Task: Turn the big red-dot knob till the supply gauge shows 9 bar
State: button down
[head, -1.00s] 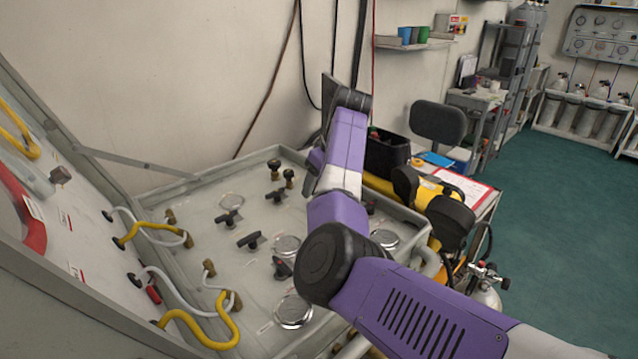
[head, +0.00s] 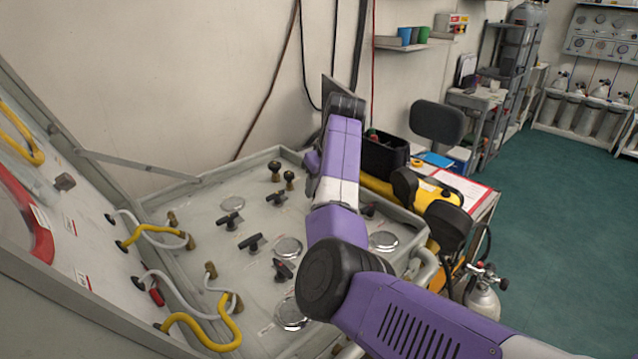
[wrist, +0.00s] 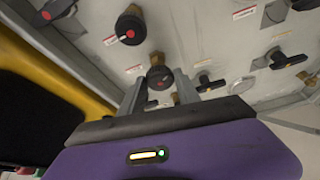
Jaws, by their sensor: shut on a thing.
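In the wrist view my gripper (wrist: 159,94) has its two fingers on either side of a dark round knob (wrist: 159,77) with a red dot, and is shut on it. A second red-dot knob (wrist: 130,28) stands on the panel beyond it, apart from the fingers. The grey panel (head: 215,280) with its knobs and round gauges lies left of my arm in the head view. My arm hides the gripper and the held knob there. Gauge faces such as the near one (head: 291,314) are seen too obliquely to read, so the supply gauge's value cannot be told.
Black T-handles (head: 252,243) and a pair of upright knobs (head: 289,180) stand on the panel. Yellow and white hoses (head: 205,330) loop at its left. A yellow-black apparatus (head: 437,200) sits close to the right of my arm. Green floor (head: 560,220) is open at right.

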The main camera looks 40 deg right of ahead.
jog(key=m+h+p, duration=0.1)
jog(key=m, duration=0.1)
jog(key=m+h+p, duration=0.1)
jog(key=m+p, duration=0.1)
jog(key=m, duration=0.1)
jog(key=shift+a+r+g, duration=0.1)
jog(key=shift+a+g, duration=0.1)
jog(key=shift+g, duration=0.2)
jog(key=m, duration=0.2)
jog(key=m+g+h, duration=0.1)
jog(key=m, duration=0.3)
jog(key=shift+w+g+h, duration=0.25)
jog(key=shift+g+h, duration=0.05)
jog(key=shift+m, duration=0.3)
jog(key=c, duration=0.9)
grip_release()
jog(key=shift+a, duration=0.1)
jog(key=shift+b+v, duration=0.8)
jog(key=shift+v, duration=3.05)
